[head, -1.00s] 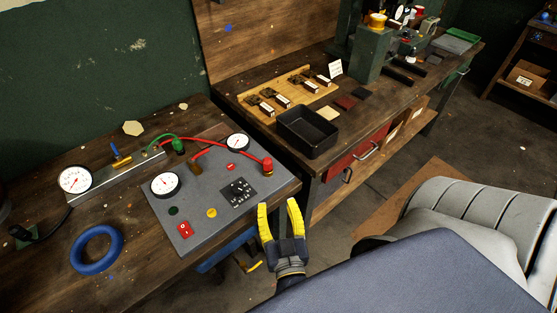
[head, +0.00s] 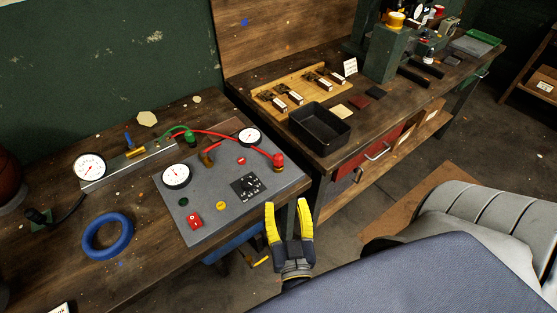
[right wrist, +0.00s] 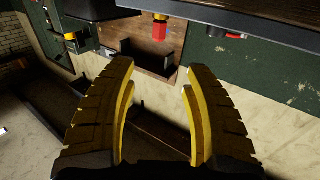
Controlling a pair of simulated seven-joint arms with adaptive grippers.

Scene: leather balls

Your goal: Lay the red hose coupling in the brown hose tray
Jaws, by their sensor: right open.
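The red hose coupling (head: 278,161) stands on the right side of the grey gauge panel, at the end of a red hose. A flat brown piece (head: 224,128), which looks like the brown hose tray, lies behind the panel and is partly hidden by hoses and the panel. My right gripper (head: 287,205) is open and empty just off the bench's front edge, below and apart from the coupling in the head view. In the right wrist view its yellow fingers (right wrist: 160,68) are spread with nothing between them. My left gripper is not in view.
The grey panel (head: 215,211) carries gauges, a red switch and knobs. A blue ring (head: 107,252) lies left of it. A black bin (head: 320,140) stands on the second bench. A gap with floor separates the bench front from my body.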

